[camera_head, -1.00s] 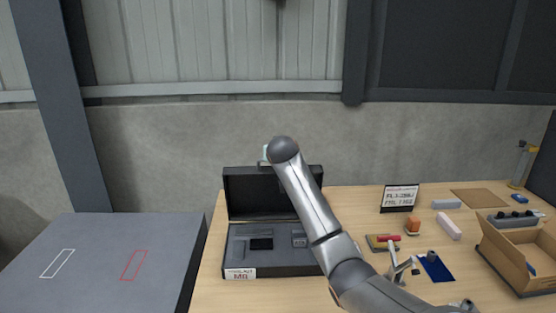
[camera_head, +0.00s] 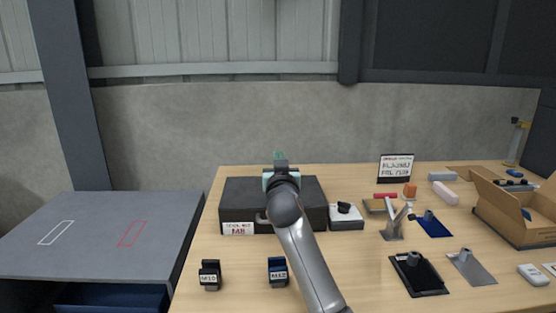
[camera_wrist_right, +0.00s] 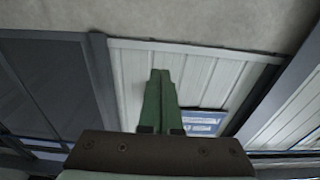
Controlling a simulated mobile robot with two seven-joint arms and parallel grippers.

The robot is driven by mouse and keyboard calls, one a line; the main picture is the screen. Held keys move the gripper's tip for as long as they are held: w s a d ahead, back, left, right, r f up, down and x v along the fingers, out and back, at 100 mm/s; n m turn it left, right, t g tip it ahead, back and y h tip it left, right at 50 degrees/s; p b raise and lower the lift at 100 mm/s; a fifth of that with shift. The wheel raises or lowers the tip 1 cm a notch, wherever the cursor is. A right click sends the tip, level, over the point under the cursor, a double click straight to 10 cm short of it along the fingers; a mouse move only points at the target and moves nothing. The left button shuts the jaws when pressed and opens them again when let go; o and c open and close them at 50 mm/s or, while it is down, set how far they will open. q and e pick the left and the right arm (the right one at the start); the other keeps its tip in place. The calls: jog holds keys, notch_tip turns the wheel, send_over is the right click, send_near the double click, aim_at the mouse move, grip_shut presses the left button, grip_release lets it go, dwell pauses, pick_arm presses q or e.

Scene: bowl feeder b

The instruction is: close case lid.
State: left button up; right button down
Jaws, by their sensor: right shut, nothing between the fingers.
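The case (camera_head: 304,213) is a dark box on the wooden table with an M8 label (camera_head: 237,229) on its front left. Its lid (camera_head: 241,190) lies down over the box in the head view, and the inside is hidden. My right gripper (camera_head: 279,156) is at the lid's back edge in this view, above or behind it; I cannot tell whether it touches. Its green fingers (camera_wrist_right: 160,102) are together and empty in the right wrist view. My right forearm covers part of the case's front. My left gripper is in neither view.
Two small labelled holders, M10 (camera_head: 210,275) and M12 (camera_head: 278,272), stand in front of the case. A white device (camera_head: 346,217) is close to its right. A cardboard box (camera_head: 515,218) stands far right. A grey table (camera_head: 90,235) is at left.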

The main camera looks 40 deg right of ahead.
jog(key=shift+s+a+f+b, duration=0.25)
jog(key=shift+s+f, duration=0.05)
jog(key=shift+f, duration=0.25)
jog(key=shift+s+a+f+b, duration=0.2)
jog(key=shift+s+a+f, duration=0.15)
jog(key=shift+f, duration=0.2)
jog(key=shift+s+a+f+b, duration=0.2)
jog(key=shift+s+f+b, duration=0.1)
jog(key=shift+f, duration=0.25)
jog(key=v, duration=1.2)
jog(key=shift+s+a, duration=0.2)
